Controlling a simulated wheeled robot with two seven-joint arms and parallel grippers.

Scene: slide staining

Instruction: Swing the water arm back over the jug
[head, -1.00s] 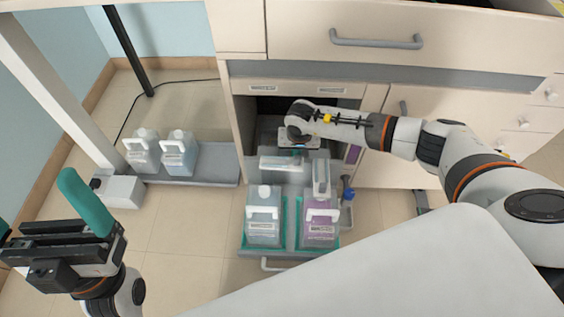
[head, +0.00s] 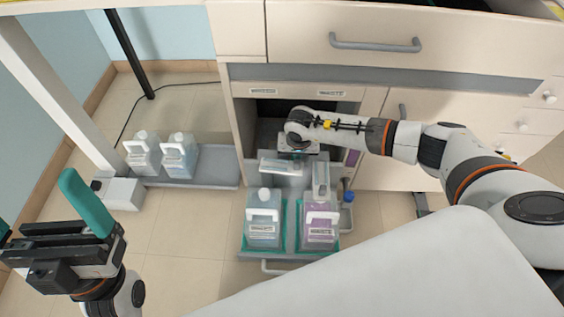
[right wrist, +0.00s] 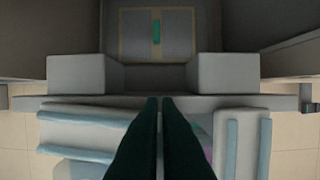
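The jug with clear bluish liquid (head: 263,232) stands front left on the pulled-out tray, beside the jug with purple liquid (head: 319,232). The water arm (head: 277,166), a pale grey piece, lies crosswise behind the clear jug. It appears tilted at left in the right wrist view (right wrist: 85,128). The other arm (head: 321,180) points forward over the purple jug. My right gripper (head: 297,153) is just behind the arms at the cabinet opening. Its dark fingers (right wrist: 161,100) look together, between the two arms, with nothing seen held. My left gripper (head: 45,215) is open and empty.
The cabinet opening (head: 268,110) is behind the tray, with drawers above. Two more jugs (head: 160,155) stand on a low grey shelf at left. A small blue-capped bottle (head: 348,195) stands right of the tray. The floor left of the tray is clear.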

